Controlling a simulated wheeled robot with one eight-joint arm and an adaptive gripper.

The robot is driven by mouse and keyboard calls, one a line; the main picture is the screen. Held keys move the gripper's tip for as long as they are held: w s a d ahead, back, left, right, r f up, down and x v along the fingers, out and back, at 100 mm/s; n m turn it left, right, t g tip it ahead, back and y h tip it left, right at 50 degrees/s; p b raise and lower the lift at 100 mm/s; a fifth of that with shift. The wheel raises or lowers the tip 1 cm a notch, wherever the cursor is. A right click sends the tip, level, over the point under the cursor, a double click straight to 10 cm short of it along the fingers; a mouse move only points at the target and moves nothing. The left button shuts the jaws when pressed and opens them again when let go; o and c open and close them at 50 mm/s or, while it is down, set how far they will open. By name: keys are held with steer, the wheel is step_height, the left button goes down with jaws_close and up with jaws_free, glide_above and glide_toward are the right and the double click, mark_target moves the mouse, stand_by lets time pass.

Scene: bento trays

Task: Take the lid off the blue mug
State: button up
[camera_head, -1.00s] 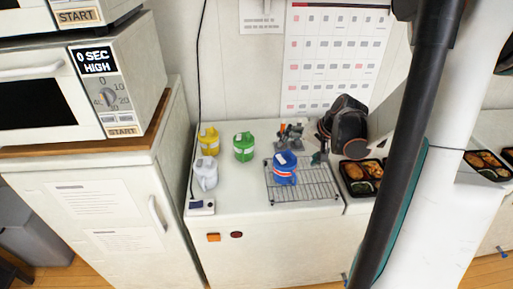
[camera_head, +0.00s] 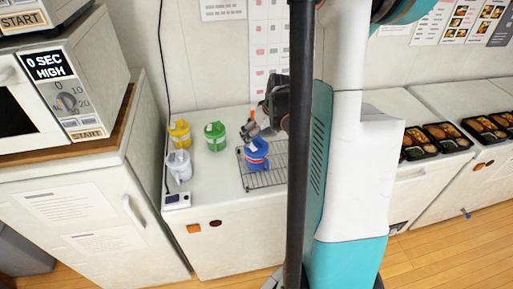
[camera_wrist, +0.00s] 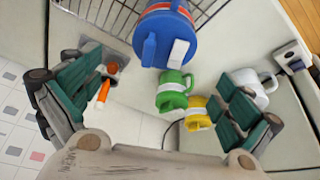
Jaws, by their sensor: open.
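The blue mug (camera_head: 257,152) stands on the wire rack, its blue top bearing a white label. In the wrist view the blue mug (camera_wrist: 178,28) is at top centre, seen from above and cut by the frame edge. Its top looks covered, but the seam between lid and mug is not clear. My gripper (camera_wrist: 160,95) is open and empty, its green-padded fingers spread left and right in the wrist view. The mug lies ahead of the fingers, not between them. In the head view my gripper (camera_head: 259,128) is just behind the mug, partly hidden by my arm.
Green (camera_head: 215,137), yellow (camera_head: 180,134) and white (camera_head: 179,166) mugs stand left of the wire rack (camera_head: 262,180). A small grey item with orange parts (camera_wrist: 103,80) shows near the left finger. Filled bento trays (camera_head: 447,136) stand right. A microwave (camera_head: 75,100) is at left.

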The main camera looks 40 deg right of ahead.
mark_target(255, 144)
steer(key=shift+b+x, duration=0.5)
steer(key=shift+x, duration=2.65)
steer(key=shift+a, duration=0.15)
steer(key=c, duration=1.1)
